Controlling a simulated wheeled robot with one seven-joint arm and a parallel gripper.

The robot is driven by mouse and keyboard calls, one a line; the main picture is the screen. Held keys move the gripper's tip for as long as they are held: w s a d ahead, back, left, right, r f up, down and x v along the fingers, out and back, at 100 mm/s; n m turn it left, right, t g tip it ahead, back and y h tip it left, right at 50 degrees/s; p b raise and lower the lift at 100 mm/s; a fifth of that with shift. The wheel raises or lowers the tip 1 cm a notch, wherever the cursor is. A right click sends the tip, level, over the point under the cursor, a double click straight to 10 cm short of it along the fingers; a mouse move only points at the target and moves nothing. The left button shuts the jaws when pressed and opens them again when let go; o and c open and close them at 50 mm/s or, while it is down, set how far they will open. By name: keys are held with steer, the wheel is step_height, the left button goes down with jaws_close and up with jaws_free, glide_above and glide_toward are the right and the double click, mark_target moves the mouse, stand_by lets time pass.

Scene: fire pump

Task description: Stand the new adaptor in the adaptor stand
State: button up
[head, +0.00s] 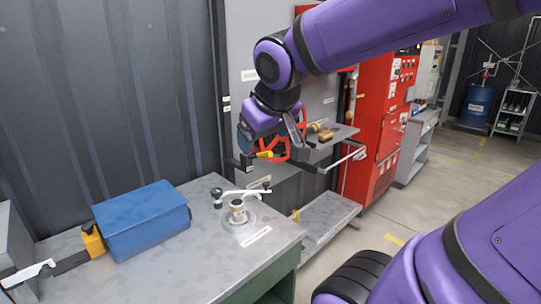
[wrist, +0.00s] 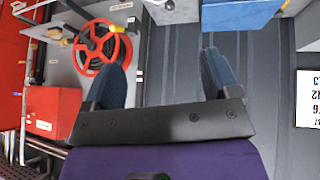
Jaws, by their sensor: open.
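A small brass-and-pale fitting (head: 238,205), which looks like the adaptor, stands upright on the grey bench. It sits in a round silver base (head: 232,221), which looks like the adaptor stand. My gripper (head: 243,150) is above and behind the fitting, clear of it. In the wrist view my gripper (wrist: 160,65) has its two blue fingers wide apart with nothing between them. Brass pieces (head: 323,134) lie on a grey shelf (head: 340,131) to the right; I cannot tell whether one is an adaptor. The fitting is not clearly seen in the wrist view.
A blue box (head: 143,219) stands left of the base on the bench (head: 205,265). A white bar with black knobs (head: 243,193) is just behind the fitting. A red hose wheel (wrist: 97,46) is on the wall panel. A red cabinet (head: 378,125) stands right.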

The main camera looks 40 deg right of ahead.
steer(key=s+a+g+y, duration=0.1)
steer(key=s+a+y, duration=0.1)
steer(key=s+a, duration=0.4)
steer(key=shift+s+n, duration=0.4)
steer(key=shift+s, duration=0.75)
steer(key=shift+d, duration=0.1)
